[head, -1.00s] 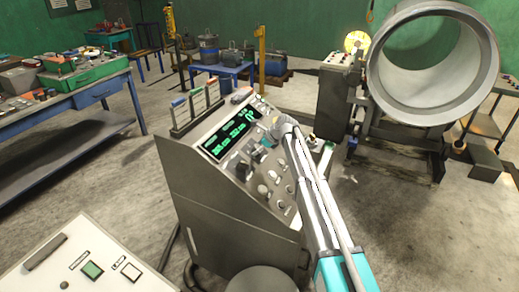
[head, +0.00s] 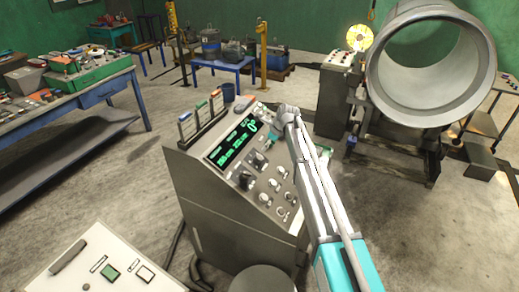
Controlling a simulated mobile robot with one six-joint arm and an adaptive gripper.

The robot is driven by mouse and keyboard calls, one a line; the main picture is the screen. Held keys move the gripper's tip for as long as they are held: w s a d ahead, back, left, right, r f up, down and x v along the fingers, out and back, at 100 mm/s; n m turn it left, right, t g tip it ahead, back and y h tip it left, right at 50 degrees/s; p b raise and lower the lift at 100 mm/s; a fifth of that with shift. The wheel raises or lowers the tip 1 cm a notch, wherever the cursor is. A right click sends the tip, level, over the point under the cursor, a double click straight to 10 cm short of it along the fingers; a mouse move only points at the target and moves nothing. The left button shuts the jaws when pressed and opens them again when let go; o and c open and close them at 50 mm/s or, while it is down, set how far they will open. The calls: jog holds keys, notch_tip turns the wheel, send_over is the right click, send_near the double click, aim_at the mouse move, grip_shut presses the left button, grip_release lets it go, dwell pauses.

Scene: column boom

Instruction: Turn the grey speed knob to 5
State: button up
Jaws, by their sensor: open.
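The sloped console (head: 225,225) stands in the middle of the head view, with a black display (head: 233,143) showing green digits. Below the display are two dark knobs, an upper one (head: 259,160) and a lower one (head: 246,181), and several small pale round controls (head: 274,185). I cannot tell which control is the grey speed knob, and its scale is too small to read. My pale arm with a teal section rises along the console's right side, its bent top joint near the panel's upper right corner.
A pale control box (head: 105,265) fills the lower left corner. A cluttered blue workbench (head: 100,95) stands left. A large metal cylinder (head: 400,100) on a stand is back right. Open floor lies between.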

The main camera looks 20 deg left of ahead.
aim_at(260, 157)
jog(key=r+p, duration=0.1)
jog(key=d+r+h+p, duration=0.1)
jog(key=r, duration=0.1)
jog(key=shift+s+d, duration=0.1)
jog(key=shift+f, duration=0.3)
jog(key=b+x, duration=1.2)
jog(key=x, duration=0.1)
jog(key=shift+a+f+b, duration=0.15)
jog(key=shift+a+b, duration=0.05)
jog(key=shift+b, duration=0.15)
dwell(0.5)
jog(key=shift+c, duration=0.3)
jog(key=c, duration=1.1)
